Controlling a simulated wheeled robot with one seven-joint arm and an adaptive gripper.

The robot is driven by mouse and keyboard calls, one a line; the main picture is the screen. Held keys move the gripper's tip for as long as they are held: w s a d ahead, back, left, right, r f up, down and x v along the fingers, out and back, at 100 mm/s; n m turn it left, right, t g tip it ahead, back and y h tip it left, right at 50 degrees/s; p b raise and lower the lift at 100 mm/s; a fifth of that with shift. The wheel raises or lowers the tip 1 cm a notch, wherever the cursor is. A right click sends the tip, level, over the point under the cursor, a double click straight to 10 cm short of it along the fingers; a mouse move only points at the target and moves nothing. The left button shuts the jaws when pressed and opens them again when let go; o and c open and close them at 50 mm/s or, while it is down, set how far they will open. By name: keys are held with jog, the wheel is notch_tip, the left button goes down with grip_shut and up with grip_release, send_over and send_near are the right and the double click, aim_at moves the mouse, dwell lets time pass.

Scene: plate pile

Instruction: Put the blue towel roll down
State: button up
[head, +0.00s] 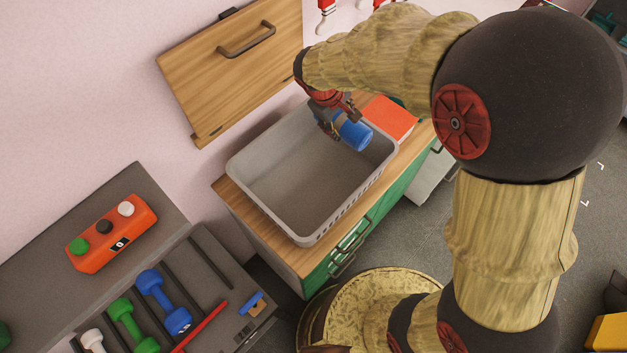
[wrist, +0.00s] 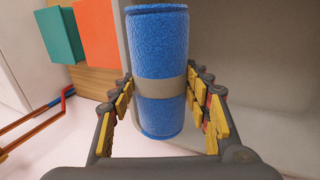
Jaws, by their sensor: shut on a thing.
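The blue towel roll (wrist: 160,50) has a grey band around its middle. My gripper (wrist: 160,95) is shut on it, with the yellow-padded fingers on either side of the band in the wrist view. In the head view the roll (head: 355,134) is held over the right part of a grey bin (head: 265,225), and my gripper (head: 335,115) is at its upper left. The roll's far side is hidden. I cannot tell its exact height above the bin floor.
The bin looks empty and stands on a wood-topped green cabinet (head: 385,205). An orange-red box (head: 390,118) lies just right of the bin. A wooden flap (head: 230,70) is on the wall behind. A grey rack with dumbbells (head: 160,290) and an orange button box (head: 112,233) are at left.

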jog(key=b, duration=0.4)
send_over(336, 159)
notch_tip(336, 159, down, 14)
jog(key=shift+r, duration=0.25)
jog(key=shift+f, duration=0.2)
jog(key=o, duration=1.4)
jog(key=shift+r, duration=0.15)
jog(key=shift+r, duration=0.3)
jog(key=p+v, duration=0.2)
jog(key=v, duration=0.9)
jog(key=shift+s+r+p, duration=0.2)
jog(key=shift+r+p, duration=0.1)
jog(key=shift+p, duration=0.1)
